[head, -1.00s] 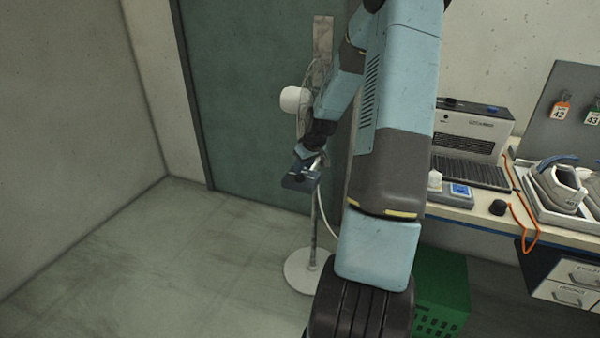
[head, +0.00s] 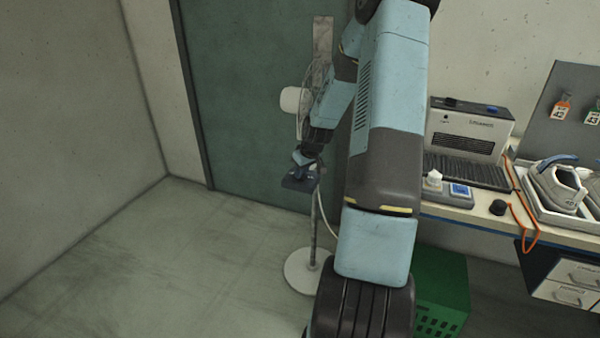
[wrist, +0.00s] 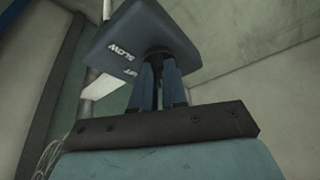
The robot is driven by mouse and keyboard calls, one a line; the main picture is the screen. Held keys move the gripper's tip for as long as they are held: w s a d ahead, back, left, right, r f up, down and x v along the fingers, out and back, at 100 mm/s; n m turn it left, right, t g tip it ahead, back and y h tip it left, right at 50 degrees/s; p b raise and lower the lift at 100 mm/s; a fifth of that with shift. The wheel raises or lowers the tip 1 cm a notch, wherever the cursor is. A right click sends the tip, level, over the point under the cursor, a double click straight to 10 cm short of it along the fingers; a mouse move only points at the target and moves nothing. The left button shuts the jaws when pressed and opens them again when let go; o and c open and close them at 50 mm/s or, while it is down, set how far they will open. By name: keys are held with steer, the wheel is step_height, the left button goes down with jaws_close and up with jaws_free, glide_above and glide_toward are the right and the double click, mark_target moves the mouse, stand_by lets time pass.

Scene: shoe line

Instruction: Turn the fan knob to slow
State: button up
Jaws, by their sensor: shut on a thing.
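The fan stands on a thin pole with a round white base (head: 302,270); its white motor housing (head: 294,100) is at the top, partly behind my arm. Its dark blue control box (head: 297,185) sits midway up the pole. In the wrist view the box (wrist: 135,35) shows the word SLOW and another label partly covered by a finger. My gripper (head: 306,168) is at the box. In the wrist view my gripper (wrist: 160,75) is shut on the dark knob (wrist: 158,55), which is mostly hidden between the fingers. The knob's pointing direction cannot be seen.
The floor at left is clear. A white cable hangs beside the fan pole.

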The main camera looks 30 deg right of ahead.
jaws_close()
steer(key=shift+a, duration=0.15)
